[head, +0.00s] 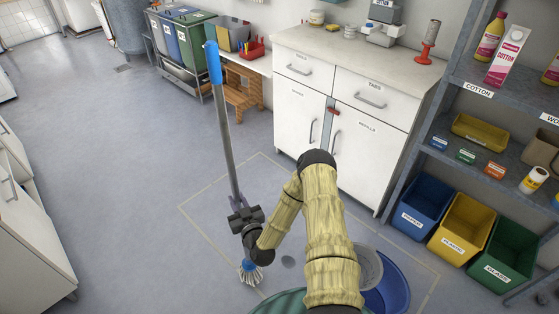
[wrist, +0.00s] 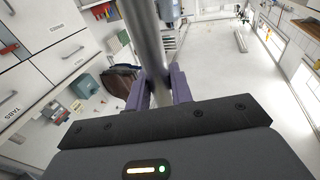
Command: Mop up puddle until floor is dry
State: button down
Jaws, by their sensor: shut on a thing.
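The mop (head: 222,130) has a grey pole with a blue grip at the top and stands nearly upright, leaning slightly. Its white string head (head: 250,275) with a blue socket is low at the floor; I cannot tell whether it touches. My gripper (head: 238,205) is shut on the lower part of the pole. In the wrist view the purple fingers (wrist: 159,92) close around the grey mop pole (wrist: 146,35). A small darker puddle spot (head: 288,262) lies on the floor just right of the mop head, inside a yellow outlined area. My arm hides part of that area.
A blue bucket (head: 396,285) with a grey basket-like insert (head: 369,268) stands right of my arm. A white cabinet (head: 320,110) is behind the marked area. Shelving with blue (head: 419,205), yellow and green bins is on the right. Open floor (head: 120,150) lies to the left.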

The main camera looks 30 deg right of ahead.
jog(key=w+d+r+b, duration=0.1)
jog(key=d+r+b, duration=0.3)
jog(key=d+b, duration=0.4)
jog(key=w+d+r+m+h+b, duration=0.1)
jog(key=w+d+r+b, duration=0.1)
jog(key=d+r+b, duration=0.3)
jog(key=d+b, duration=0.3)
jog(key=d, duration=0.1)
jog(key=shift+w+r+h, duration=0.2)
jog(key=shift+r+h, duration=0.1)
jog(key=shift+f, duration=0.1)
notch_tip(320, 180, down, 5)
jog(key=b, duration=0.3)
